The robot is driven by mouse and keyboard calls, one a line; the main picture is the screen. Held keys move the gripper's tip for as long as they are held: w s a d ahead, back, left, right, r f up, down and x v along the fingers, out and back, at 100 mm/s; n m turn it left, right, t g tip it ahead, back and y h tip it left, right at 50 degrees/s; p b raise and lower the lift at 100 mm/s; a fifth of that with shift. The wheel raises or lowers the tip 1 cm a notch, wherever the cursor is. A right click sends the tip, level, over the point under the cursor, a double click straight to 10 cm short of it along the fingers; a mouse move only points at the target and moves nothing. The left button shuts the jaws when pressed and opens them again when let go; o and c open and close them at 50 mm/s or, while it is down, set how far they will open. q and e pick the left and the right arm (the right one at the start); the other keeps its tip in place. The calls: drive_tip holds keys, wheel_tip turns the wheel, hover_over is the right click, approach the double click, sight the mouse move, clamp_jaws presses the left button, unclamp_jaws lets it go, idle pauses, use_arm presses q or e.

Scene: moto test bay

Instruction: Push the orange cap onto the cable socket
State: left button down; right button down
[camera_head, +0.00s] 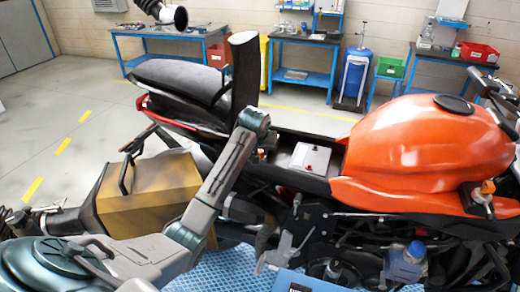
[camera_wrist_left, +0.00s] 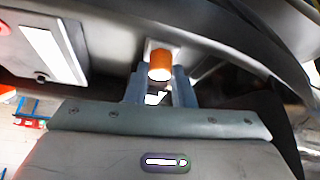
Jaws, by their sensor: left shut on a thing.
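My left gripper (camera_head: 261,157) is beside the open bay under the raised seat, mostly hidden behind my own wrist in the head view. In the left wrist view, its two grey fingers (camera_wrist_left: 160,92) are shut on a small orange cap (camera_wrist_left: 159,64). The cap's round orange side faces the camera. A pale part (camera_wrist_left: 153,46) shows right behind the cap; I cannot tell whether it is the cable socket or whether the cap touches it. My right gripper is not in view.
A white battery-like box (camera_head: 310,157) sits in the bay just right of the gripper. A blue bottle (camera_head: 405,262) is low at the front right.

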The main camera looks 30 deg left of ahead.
use_arm(q)
drive_tip(key=shift+r, duration=0.3)
drive_tip(key=shift+r, duration=0.5)
drive_tip(key=shift+s+a+m+h, duration=0.1)
drive_tip(key=shift+m+h, duration=0.4)
drive_tip(key=shift+m, duration=0.5)
idle(0.9)
drive_tip(key=shift+f, duration=0.8)
idle(0.6)
drive_tip(key=shift+r, duration=0.2)
idle(0.4)
drive_tip(key=shift+r, duration=0.65)
